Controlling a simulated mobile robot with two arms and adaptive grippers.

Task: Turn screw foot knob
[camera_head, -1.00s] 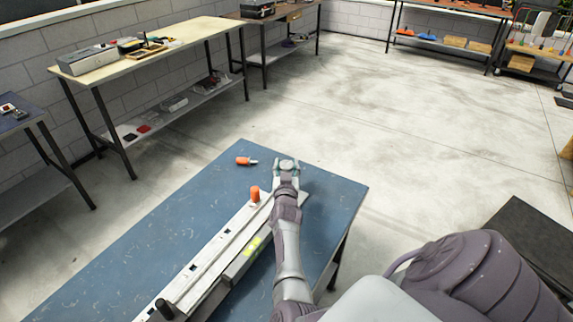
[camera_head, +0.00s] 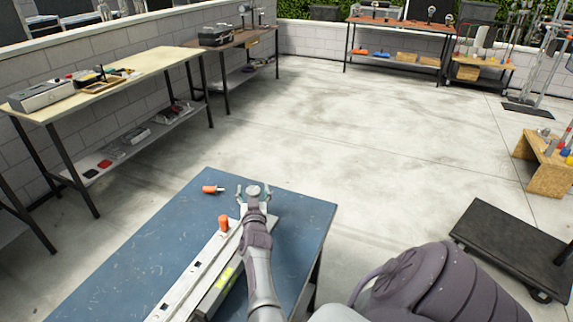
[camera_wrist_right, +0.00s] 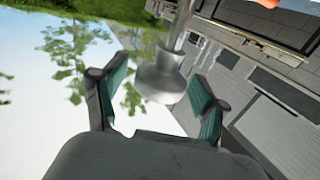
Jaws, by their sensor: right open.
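A long pale metal bar device (camera_head: 195,275) lies on the blue table (camera_head: 120,265). An upright orange knob (camera_head: 222,223) stands on it near its far end. Another orange-handled piece (camera_head: 212,189) lies on the table beyond. My right gripper (camera_head: 254,191) is at the far end of the device, with its fingers apart. In the right wrist view, a silver screw foot (camera_wrist_right: 158,80) with a flared round end on a thin rod shows between the open fingers (camera_wrist_right: 158,95), with gaps on both sides. My left gripper is not in view.
The blue table's right side is bare. Benches with boxes and tools (camera_head: 110,85) stand along the left wall. A dark flat cart (camera_head: 520,245) is on the floor at right. The middle floor is open.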

